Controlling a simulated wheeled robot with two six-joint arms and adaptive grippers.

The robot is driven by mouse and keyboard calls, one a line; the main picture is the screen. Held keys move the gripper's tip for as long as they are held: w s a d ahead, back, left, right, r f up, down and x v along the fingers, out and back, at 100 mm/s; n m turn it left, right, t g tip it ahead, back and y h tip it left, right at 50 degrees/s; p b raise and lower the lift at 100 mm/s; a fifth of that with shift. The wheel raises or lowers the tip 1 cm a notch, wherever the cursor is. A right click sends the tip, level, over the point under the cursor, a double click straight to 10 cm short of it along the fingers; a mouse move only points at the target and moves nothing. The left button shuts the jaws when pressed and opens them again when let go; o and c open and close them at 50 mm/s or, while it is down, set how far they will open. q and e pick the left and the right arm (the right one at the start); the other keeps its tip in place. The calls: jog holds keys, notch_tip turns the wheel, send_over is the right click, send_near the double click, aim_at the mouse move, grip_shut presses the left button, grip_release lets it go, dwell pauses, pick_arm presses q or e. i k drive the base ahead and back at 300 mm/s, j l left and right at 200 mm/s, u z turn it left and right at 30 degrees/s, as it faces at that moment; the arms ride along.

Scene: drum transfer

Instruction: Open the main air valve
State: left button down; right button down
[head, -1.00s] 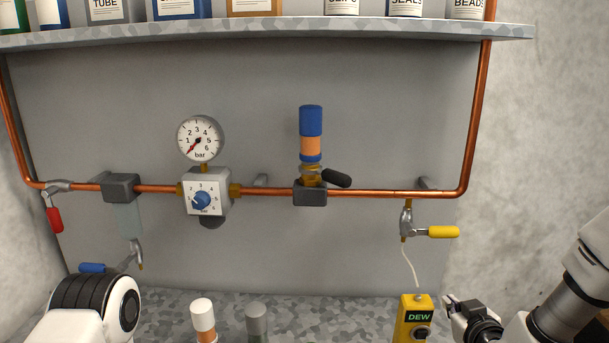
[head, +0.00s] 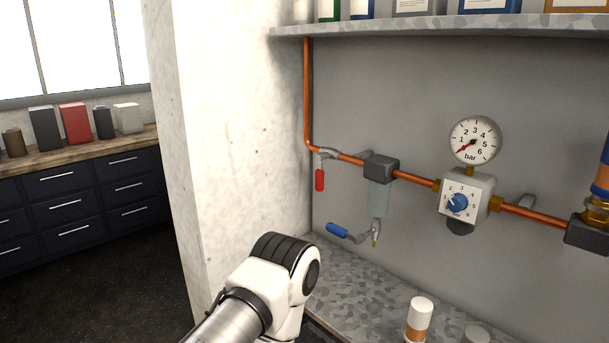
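A copper air pipe (head: 415,180) runs along the grey back panel in the head view. Near its left end sits a valve with a red lever handle (head: 319,180), which hangs straight down, across the pipe. To its right are a filter block (head: 381,168), a white regulator with a blue knob (head: 457,203) and a round pressure gauge (head: 475,140) whose red needle points to the low end. A drain valve with a blue handle (head: 337,230) is below the filter. My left arm reaches in at the bottom centre, below the valves; its gripper fingers are not visible. My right gripper is out of view.
A speckled bench top (head: 375,290) lies under the pipe, with a white-capped bottle (head: 420,316) on it. A shelf (head: 450,27) with containers overhangs the panel. A pale wall corner (head: 215,130) stands left of the pipe. Dark drawers (head: 75,195) stand further left.

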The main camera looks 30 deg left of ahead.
aim_at(318, 173)
jog(key=u, duration=0.9)
